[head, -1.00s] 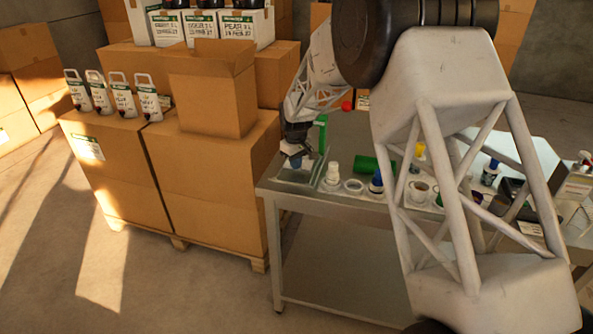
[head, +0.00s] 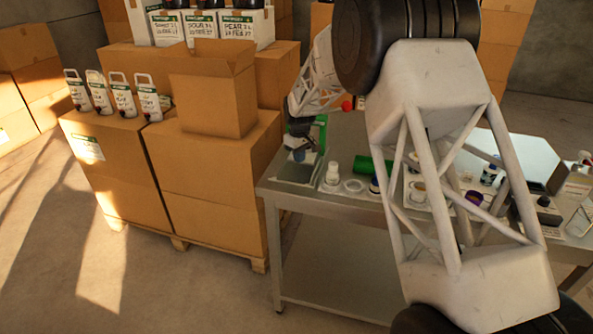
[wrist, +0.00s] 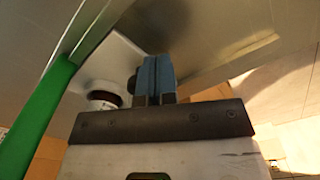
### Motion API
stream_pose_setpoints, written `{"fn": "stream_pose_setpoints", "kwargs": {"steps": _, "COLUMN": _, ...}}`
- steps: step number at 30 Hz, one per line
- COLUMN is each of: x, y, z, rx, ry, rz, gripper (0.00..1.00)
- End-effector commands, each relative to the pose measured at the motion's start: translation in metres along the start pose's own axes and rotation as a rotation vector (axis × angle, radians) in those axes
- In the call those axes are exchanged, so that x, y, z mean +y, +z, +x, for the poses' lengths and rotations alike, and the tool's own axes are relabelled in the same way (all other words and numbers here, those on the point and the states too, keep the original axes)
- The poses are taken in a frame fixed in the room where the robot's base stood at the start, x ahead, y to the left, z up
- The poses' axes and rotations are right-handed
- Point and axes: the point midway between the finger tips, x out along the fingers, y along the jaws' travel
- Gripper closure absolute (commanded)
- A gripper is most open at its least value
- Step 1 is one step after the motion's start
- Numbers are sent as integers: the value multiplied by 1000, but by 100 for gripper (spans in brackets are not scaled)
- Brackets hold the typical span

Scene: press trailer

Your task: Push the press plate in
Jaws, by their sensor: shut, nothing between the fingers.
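My gripper (head: 299,155) is at the left end of the metal table, with its blue fingers pointing down. In the wrist view my gripper (wrist: 153,75) has its two blue fingers together, with nothing held. A green upright (head: 322,135) stands just right of it, and a flat grey plate (head: 293,176) lies below it near the table corner. The wrist view shows a green bar (wrist: 40,118) at left and a pale plate (wrist: 112,62) behind the fingers. I cannot tell which part is the press plate, or whether the fingertips touch anything.
A white bottle (head: 333,173), a white ring (head: 353,185) and a green cylinder (head: 368,165) stand right of the press area. In the wrist view a round white-and-dark thing (wrist: 103,98) is close left of the fingers. Large cartons (head: 215,180) stand left of the table.

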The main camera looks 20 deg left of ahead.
Motion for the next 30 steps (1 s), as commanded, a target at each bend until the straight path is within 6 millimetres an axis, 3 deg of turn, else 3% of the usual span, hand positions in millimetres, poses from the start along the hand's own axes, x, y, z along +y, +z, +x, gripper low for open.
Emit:
{"fn": "stream_pose_setpoints", "kwargs": {"steps": 23, "x": -7, "y": 4, "z": 0, "rx": 0, "ry": 0, "rz": 0, "gripper": 100}}
{"fn": "stream_pose_setpoints", "kwargs": {"steps": 30, "x": -6, "y": 4, "z": -11, "rx": 1, "ry": 1, "rz": 0, "gripper": 100}}
